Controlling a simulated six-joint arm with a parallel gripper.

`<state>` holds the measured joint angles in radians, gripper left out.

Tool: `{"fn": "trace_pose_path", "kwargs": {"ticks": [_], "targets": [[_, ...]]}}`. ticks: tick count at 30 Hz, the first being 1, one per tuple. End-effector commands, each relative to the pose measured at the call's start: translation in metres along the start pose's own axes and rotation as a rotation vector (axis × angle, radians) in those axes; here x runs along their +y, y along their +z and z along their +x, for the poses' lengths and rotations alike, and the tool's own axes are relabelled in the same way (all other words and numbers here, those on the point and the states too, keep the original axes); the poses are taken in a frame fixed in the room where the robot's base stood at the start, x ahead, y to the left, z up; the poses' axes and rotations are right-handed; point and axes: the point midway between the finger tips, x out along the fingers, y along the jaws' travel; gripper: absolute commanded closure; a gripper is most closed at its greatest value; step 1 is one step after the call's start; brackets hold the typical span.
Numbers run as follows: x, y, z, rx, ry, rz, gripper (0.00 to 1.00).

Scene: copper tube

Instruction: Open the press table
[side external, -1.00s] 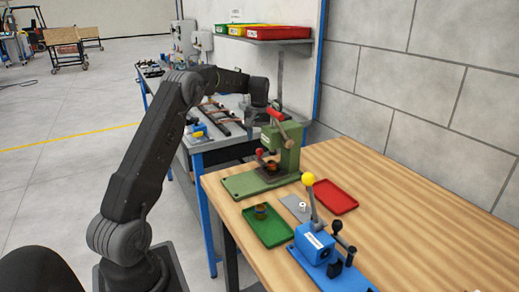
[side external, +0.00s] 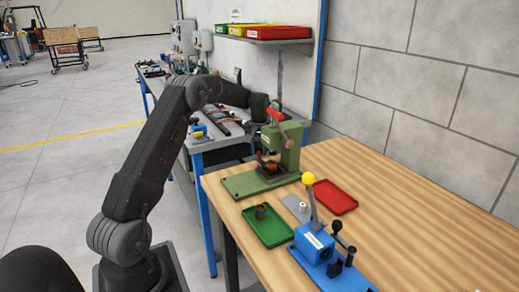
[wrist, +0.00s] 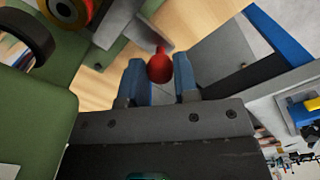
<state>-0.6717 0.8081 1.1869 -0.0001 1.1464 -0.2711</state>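The green press (side external: 287,152) stands on the wooden workbench, with a red-gripped lever (side external: 276,115) at its top. A small red knob at the front of the press table shows in the wrist view (wrist: 159,67). My gripper (wrist: 160,72) has its two blue fingers spread, one on each side of this knob. The fingers look open, and I cannot tell whether either touches the knob. In the side view, my gripper is low beside the press and partly hidden. Part of the green press body fills the left of the wrist view.
A green tray (side external: 283,240) with a copper-coloured part and a red tray (side external: 336,203) lie on the bench. A blue lever device (side external: 318,245) with a yellow knob stands in front. A grey table (side external: 215,140) with tubes stands behind. The bench's right side is clear.

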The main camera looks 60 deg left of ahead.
Motion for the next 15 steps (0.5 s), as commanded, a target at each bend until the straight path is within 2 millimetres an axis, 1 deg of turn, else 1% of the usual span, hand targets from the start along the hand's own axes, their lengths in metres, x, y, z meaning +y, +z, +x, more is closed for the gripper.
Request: {"fn": "trace_pose_path", "kwargs": {"ticks": [1,8,15], "targets": [[-0.0001,-0.0001,-0.0002,0.0,0.0,0.0,0.78],[-0.0002,-0.0002,-0.0004,0.001,0.0,0.0,1.0],[-0.001,0.0002,-0.0007,0.001,0.0,0.0,1.0]]}}
